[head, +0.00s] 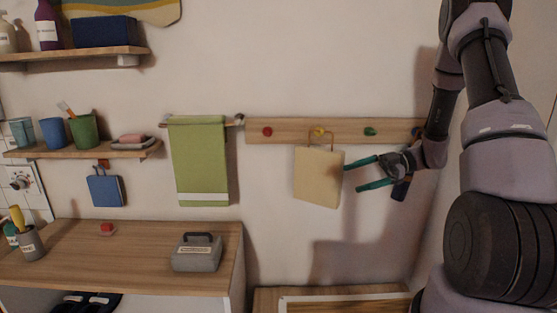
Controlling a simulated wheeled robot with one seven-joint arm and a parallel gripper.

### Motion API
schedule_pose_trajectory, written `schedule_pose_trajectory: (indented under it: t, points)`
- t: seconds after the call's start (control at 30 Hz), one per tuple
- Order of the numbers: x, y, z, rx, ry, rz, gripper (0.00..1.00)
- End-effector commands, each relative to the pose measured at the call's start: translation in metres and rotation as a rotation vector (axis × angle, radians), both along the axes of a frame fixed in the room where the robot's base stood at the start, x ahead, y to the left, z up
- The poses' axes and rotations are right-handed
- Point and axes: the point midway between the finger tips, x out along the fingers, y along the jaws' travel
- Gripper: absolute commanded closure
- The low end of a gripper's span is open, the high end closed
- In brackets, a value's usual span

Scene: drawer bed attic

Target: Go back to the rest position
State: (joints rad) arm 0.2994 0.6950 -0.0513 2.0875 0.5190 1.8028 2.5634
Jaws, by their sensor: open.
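My gripper (361,174) is open, with its two teal fingers apart and pointing left. It is just right of a cream-coloured bag or board (318,178), which hangs by a loop from the yellow peg (319,132) of a wooden rail (290,130). The upper finger's tip is close to the hanging thing's right edge; I cannot tell whether they touch. Nothing shows between the fingers. A dark blue thing (401,190) hangs behind my gripper and is partly hidden by it. My arm comes down from the upper right.
A red peg (267,132) and a green peg (370,132) are bare. A green towel (200,160) hangs left of the rail. A grey box (197,253) stands on the wooden cabinet top (140,240). A framed wooden surface (345,303) lies below.

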Motion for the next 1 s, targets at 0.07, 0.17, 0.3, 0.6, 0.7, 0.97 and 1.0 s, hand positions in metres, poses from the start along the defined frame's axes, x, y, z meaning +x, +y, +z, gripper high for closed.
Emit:
schedule_pose_trajectory:
  t: [0.07, 0.17, 0.3, 0.6, 0.7, 0.97, 1.0]
  points:
    - [-0.004, 0.002, 0.008, -0.018, -0.073, 0.035, 0.00]
    - [-0.010, 0.005, 0.019, -0.044, -0.195, 0.095, 0.00]
    - [-0.022, 0.009, 0.039, -0.087, -0.415, 0.212, 0.00]
    - [-0.067, 0.017, 0.098, -0.207, -1.183, 0.708, 0.00]
    - [-0.085, 0.016, 0.118, -0.234, -1.475, 0.947, 0.00]
    - [-0.127, 0.007, 0.164, -0.242, -2.125, 1.693, 0.00]
    - [-0.133, 0.005, 0.171, -0.234, -2.203, 1.826, 0.00]
